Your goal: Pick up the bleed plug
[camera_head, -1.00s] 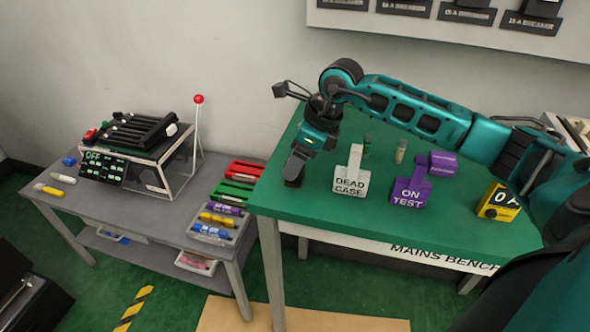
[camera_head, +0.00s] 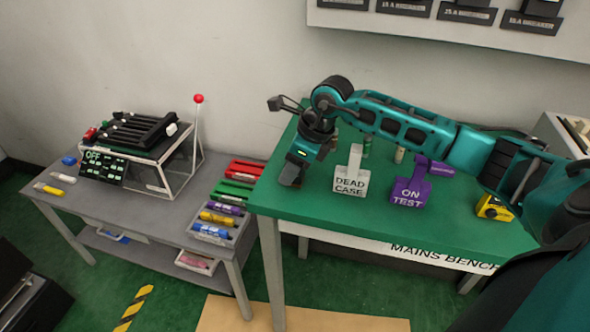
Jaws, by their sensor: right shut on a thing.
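My right gripper (camera_head: 291,179) points down at the left part of the green bench top (camera_head: 310,204), left of the white DEAD CASE block (camera_head: 349,182). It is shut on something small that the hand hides. I cannot make out the bleed plug as a separate thing, so I cannot tell by sight whether it is what the jaws hold. My left gripper is not in view.
A purple ON TEST block (camera_head: 408,191) and a yellow box (camera_head: 493,208) stand right of the DEAD CASE block. Small green (camera_head: 367,147) and pale (camera_head: 399,155) cylinders stand behind. The grey table (camera_head: 131,210) at left holds a lever unit (camera_head: 143,140) and marker trays.

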